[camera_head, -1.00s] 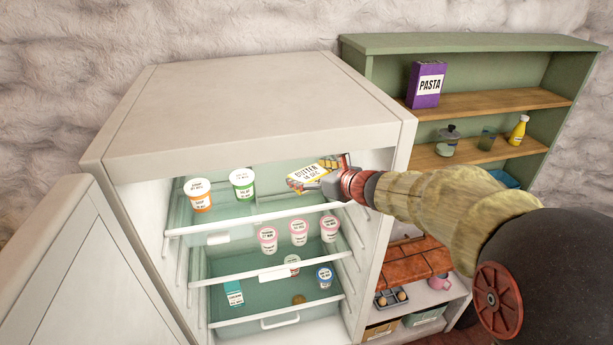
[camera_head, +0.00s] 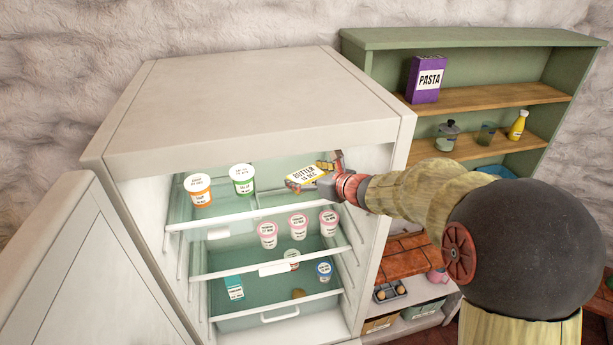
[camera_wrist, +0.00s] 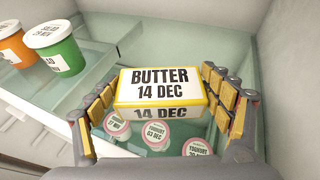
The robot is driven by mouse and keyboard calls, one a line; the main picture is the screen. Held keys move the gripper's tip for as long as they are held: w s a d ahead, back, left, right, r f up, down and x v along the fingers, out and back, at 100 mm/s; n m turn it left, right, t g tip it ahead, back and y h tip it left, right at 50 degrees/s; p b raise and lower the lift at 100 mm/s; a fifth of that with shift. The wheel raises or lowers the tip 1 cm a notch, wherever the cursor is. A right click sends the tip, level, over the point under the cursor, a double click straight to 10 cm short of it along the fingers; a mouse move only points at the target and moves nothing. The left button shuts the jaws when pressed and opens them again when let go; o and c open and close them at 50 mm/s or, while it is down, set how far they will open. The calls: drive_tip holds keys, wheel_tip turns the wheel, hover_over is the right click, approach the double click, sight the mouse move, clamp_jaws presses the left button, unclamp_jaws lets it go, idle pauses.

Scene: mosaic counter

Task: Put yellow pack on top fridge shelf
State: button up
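The yellow pack (camera_head: 306,174), a butter box with a white label reading "BUTTER 14 DEC", is inside the open fridge at the right of the top shelf (camera_head: 222,220). In the wrist view the pack (camera_wrist: 160,92) sits between the two padded fingers of my gripper (camera_wrist: 163,105), label up and nearly level. My gripper (camera_head: 328,172) reaches in from the right and is shut on the pack. Lower yoghurt cups show beneath the pack in the wrist view. I cannot tell whether its underside touches the shelf.
An orange cup (camera_head: 198,189) and a green cup (camera_head: 242,180) stand on the left of the top shelf. Several pink yoghurt cups (camera_head: 298,226) stand one shelf lower. The fridge's right wall (camera_head: 372,225) is close to my arm. The open door (camera_head: 85,275) is at left.

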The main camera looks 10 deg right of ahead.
drive_tip(key=o, duration=0.4)
drive_tip(key=shift+r, duration=0.15)
drive_tip(key=shift+s+d+r, duration=0.1)
drive_tip(key=shift+s+r, duration=0.05)
drive_tip(key=shift+r, duration=0.05)
drive_tip(key=v, duration=0.6)
drive_tip(key=shift+s+d+r+b, duration=0.1)
drive_tip(key=shift+s+b, duration=0.2)
drive_tip(key=shift+s, duration=0.1)
drive_tip(key=shift+s+r, duration=0.2)
drive_tip(key=shift+s, duration=0.05)
drive_tip(key=s+a+r+n+g, duration=0.1)
drive_tip(key=s+a+n+g, duration=0.2)
drive_tip(key=s+a+n, duration=0.45)
drive_tip(key=s+a+r+n+g, duration=0.1)
drive_tip(key=s+a+n+g, duration=0.25)
drive_tip(key=s+n, duration=0.7)
drive_tip(key=s+d+f+n+h, duration=0.1)
drive_tip(key=s+d+n, duration=0.2)
drive_tip(key=s+n, duration=0.1)
drive_tip(key=s+d+f+n+h, duration=0.1)
drive_tip(key=s+d+n+h, duration=0.1)
drive_tip(key=s+n, duration=0.3)
drive_tip(key=s+d+f+n+h, duration=0.1)
drive_tip(key=s+d+n+h, duration=0.1)
drive_tip(key=s, duration=0.5)
drive_tip(key=shift+d+n+g, duration=0.25)
drive_tip(key=shift+d+n, duration=0.55)
drive_tip(key=shift+n, duration=0.4)
